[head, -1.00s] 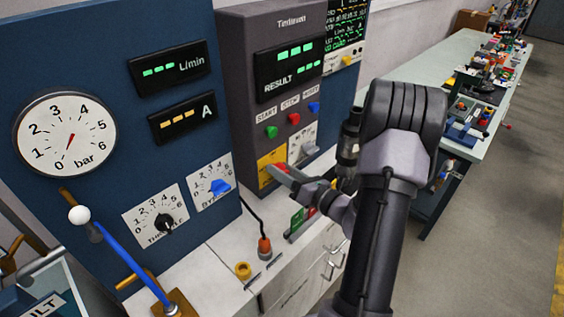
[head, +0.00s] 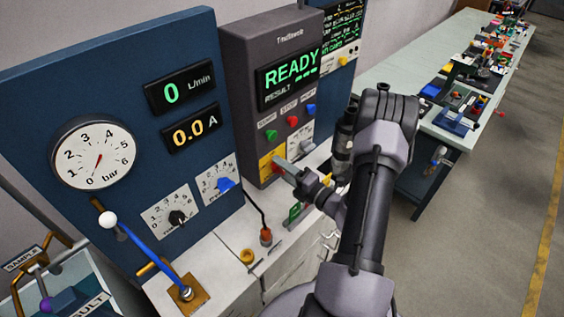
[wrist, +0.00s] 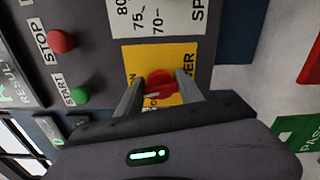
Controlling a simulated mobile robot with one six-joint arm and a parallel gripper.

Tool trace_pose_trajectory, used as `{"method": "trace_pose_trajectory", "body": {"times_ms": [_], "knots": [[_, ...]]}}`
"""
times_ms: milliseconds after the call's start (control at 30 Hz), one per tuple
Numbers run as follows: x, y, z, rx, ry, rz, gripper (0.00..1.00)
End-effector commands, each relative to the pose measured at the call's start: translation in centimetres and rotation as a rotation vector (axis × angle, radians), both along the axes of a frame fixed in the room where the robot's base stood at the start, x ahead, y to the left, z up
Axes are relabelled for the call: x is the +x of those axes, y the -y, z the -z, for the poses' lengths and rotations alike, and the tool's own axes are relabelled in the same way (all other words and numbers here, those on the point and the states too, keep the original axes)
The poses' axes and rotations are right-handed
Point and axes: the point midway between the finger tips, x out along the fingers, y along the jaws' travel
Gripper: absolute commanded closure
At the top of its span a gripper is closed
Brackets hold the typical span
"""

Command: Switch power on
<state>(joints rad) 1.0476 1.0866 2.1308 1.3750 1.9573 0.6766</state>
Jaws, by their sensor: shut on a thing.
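The red power switch knob (wrist: 161,84) sits on a yellow plate (wrist: 180,51) low on the grey control box (head: 246,120). My gripper (wrist: 160,92) is shut on this knob, with one finger on each side of it. In the head view my gripper (head: 282,167) reaches the yellow plate (head: 266,162) from the right and hides part of the knob. The box's display (head: 291,74) is lit and reads READY. The blue panel's displays show 0 L/min (head: 179,93) and 0.0 A (head: 192,128).
Green START (wrist: 80,95) and red STOP (wrist: 61,41) buttons are close to the knob. A lever with a white ball (head: 108,219) stands at the left, with an orange-red connector (head: 266,237) on the bench. A cluttered workbench (head: 407,62) runs along the right.

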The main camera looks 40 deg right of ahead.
Motion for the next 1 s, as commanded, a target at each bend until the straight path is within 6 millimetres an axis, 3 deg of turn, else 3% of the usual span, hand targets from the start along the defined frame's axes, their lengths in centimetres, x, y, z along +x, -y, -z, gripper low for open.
{"method": "trace_pose_trajectory", "body": {"times_ms": [400, 967, 1000], "knots": [[-0.01, 0.01, 0.03, 0.176, -0.015, 0.0, 0.97], [-0.01, 0.01, 0.12, 0.203, -0.016, 0.0, 0.97], [-0.01, 0.01, 0.12, 0.203, -0.016, 0.0, 0.52]]}}
